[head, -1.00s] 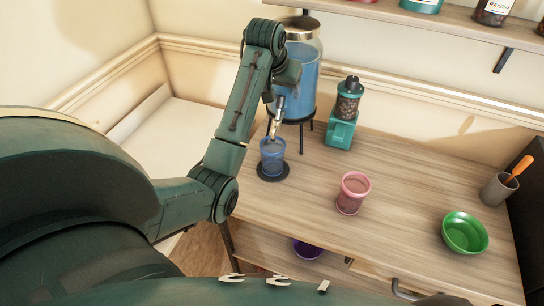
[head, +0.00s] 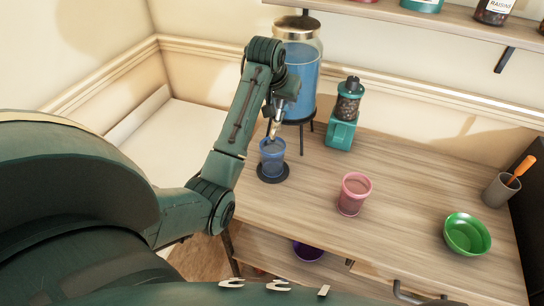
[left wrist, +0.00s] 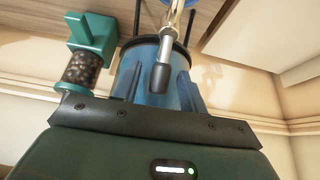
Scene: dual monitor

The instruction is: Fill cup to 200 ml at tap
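A blue cup (head: 272,163) stands upright on a round dark coaster (head: 273,179) at the left of the table. The tap's metal spout (head: 275,128) comes down just over the cup. The tap belongs to a glass dispenser (head: 302,72) of blue liquid on a black stand. My left gripper (head: 280,112) is close to the tap, partly hidden by its own wrist. The left wrist view shows the dark tap handle (left wrist: 160,76) in front of the dispenser; finger contact is unclear. The cup's fill level and any marks are too small to read. My right gripper is out of view.
A teal grinder (head: 342,125) stands right of the dispenser. A pink cup (head: 354,195), a green bowl (head: 467,234) and a grey holder (head: 500,190) are farther right on the table. A shelf (head: 400,16) runs above.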

